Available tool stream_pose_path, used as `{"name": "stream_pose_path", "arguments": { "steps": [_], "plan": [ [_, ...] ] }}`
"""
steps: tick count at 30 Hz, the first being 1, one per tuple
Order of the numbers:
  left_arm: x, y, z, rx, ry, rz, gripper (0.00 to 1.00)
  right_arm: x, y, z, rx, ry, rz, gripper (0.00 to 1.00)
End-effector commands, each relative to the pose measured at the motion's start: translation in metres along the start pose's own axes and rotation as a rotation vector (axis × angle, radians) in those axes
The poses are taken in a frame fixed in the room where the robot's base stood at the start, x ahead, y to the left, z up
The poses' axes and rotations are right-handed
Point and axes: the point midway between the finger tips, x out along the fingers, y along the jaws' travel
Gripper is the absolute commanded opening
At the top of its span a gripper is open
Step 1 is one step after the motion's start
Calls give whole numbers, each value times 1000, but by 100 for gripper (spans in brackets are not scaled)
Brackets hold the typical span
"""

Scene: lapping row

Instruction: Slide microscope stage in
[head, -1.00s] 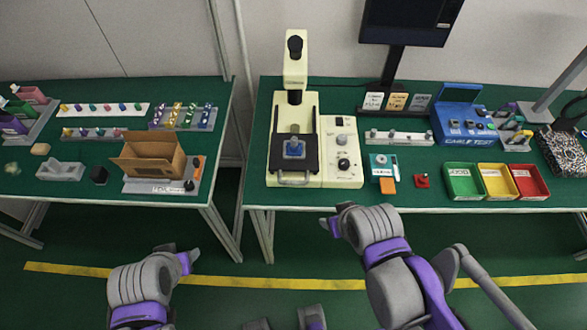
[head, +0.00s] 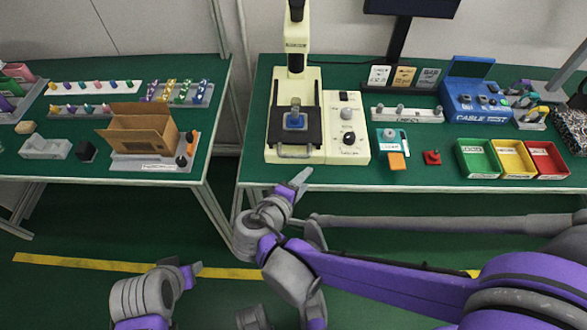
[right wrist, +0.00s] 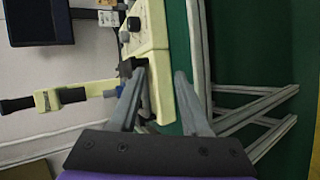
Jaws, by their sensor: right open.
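The cream microscope (head: 312,74) stands on the right green table, with a black stage (head: 312,131) low at its front. A silver bar handle (head: 293,153) sits at the stage's front edge, and a blue piece with a clear top (head: 294,120) rests on the stage. My right gripper (head: 298,183) is open and empty, just in front of the table edge below the handle, apart from it. In the right wrist view the open fingers (right wrist: 158,88) point toward the microscope (right wrist: 150,35). My left gripper (head: 192,269) is low at the left, away from the tables; its jaws are unclear.
A control box with knobs (head: 346,133) adjoins the microscope's right side. A teal device (head: 391,139), a red button (head: 432,157) and green, yellow and red bins lie further right. An open cardboard box (head: 140,137) stands on the left table. A gap separates the tables.

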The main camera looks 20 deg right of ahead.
Motion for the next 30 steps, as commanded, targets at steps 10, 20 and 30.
{"name": "stream_pose_path", "arguments": {
  "steps": [10, 20, 30],
  "plan": [
    [25, 0, 12, 0, -9, 0, 50, -30, -8, -57, -88, 65, 305, 47],
    [29, 0, 14, 0, -10, 0, 50, 21, 8, -59, -87, 60, 306, 47],
    [33, 0, 16, 0, -12, 0, 50, 66, 22, -64, -88, 64, 305, 47]
  ]
}}
